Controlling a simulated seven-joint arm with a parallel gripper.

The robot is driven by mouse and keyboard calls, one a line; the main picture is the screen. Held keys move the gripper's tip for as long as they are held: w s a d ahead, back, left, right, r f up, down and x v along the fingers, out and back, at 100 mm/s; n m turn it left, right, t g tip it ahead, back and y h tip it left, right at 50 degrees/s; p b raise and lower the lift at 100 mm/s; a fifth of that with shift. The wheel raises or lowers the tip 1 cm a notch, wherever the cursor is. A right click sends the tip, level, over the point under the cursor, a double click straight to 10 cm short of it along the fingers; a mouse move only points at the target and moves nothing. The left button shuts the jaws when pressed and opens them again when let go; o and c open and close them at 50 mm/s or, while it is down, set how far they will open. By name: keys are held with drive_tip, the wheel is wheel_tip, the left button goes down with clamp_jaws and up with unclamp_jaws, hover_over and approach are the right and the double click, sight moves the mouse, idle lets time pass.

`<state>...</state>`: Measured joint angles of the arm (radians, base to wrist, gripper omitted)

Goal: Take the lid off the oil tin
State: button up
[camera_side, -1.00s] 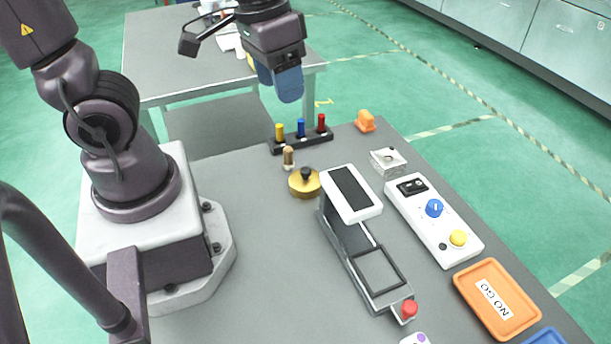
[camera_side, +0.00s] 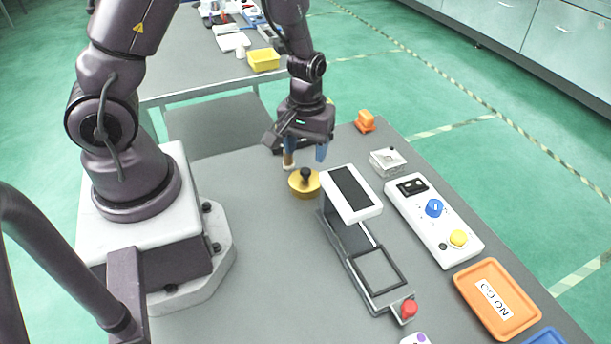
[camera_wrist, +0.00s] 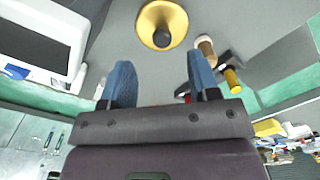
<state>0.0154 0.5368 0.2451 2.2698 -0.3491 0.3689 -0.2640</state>
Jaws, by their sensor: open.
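The oil tin's round brass-coloured lid (camera_side: 304,183) with a dark knob (camera_side: 306,174) sits on the grey table, left of the white-topped stand. In the wrist view the lid (camera_wrist: 150,22) shows at the top, its dark knob (camera_wrist: 162,38) facing the camera. The tin's body cannot be told apart from the lid. My gripper (camera_side: 305,157) is open and empty, with blue fingers pointing down just behind and above the lid, not touching it. In the wrist view my gripper (camera_wrist: 160,80) has its two blue fingers spread apart below the lid.
A small brown-topped peg (camera_side: 288,160) stands close behind the lid, near the left finger; it also shows in the wrist view (camera_wrist: 206,48). The white-topped stand (camera_side: 351,194) is close on the right. A rack of coloured pegs is mostly hidden behind my gripper. The table's front left is clear.

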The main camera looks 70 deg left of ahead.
sight(305, 170)
drive_tip(key=shift+a+f, duration=0.15)
drive_tip(key=shift+f, duration=3.15)
drive_tip(key=c, duration=1)
